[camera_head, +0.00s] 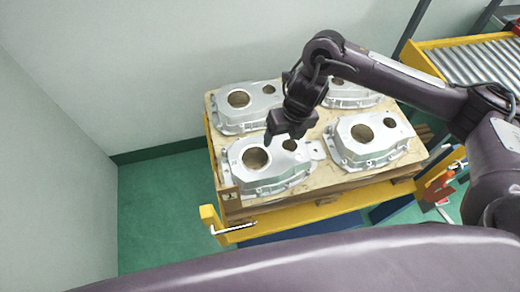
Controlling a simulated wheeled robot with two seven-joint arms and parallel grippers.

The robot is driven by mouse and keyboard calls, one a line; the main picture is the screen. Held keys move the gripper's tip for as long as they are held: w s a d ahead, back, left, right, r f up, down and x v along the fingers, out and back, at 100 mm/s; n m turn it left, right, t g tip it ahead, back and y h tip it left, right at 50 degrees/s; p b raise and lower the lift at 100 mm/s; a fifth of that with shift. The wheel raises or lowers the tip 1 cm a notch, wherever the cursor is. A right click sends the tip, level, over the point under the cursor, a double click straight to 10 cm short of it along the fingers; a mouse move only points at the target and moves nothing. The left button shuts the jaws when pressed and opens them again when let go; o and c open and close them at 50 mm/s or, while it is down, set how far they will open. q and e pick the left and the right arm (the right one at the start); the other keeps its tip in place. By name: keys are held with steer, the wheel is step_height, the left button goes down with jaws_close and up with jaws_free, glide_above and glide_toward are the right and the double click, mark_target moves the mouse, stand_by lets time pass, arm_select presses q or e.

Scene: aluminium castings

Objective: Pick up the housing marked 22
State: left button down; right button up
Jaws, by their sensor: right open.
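Several silver aluminium housings lie flat on a wooden board, in two rows: back left (246,117), back right (352,97), front left (270,179) and front right (384,149). I cannot read a number on any of them, so I cannot tell which is marked 22. Each shows a large round hole and a smaller one. My right gripper (282,138) is open and points down above the back part of the front left housing, near its smaller hole. I cannot tell whether it touches the housing. My right arm partly hides the back right housing. My left gripper is out of view.
The wooden board (213,135) rests on a yellow-framed stand (290,226). A roller conveyor (478,60) with yellow sides is at the upper right. Pale walls stand close behind and to the left. Green floor (160,210) is clear left of the stand.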

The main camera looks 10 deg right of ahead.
mark_target(275, 151)
steer(key=f, duration=0.1)
steer(key=f+p, duration=0.1)
steer(key=shift+s+a+f, duration=0.2)
steer(key=shift+s+f, duration=0.05)
steer(key=shift+f, duration=0.05)
steer(key=f, duration=0.2)
steer(key=a+f+p, duration=0.1)
steer(key=shift+w+f, duration=0.3)
steer(key=shift+w, duration=0.1)
steer(key=shift+f, duration=0.2)
steer(key=c, duration=1.1)
jaws_close()
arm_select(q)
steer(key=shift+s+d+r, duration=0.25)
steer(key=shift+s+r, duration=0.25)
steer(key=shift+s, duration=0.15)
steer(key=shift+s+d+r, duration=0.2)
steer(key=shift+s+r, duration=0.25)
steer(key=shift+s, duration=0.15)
arm_select(e)
steer(key=shift+w+r, duration=0.15)
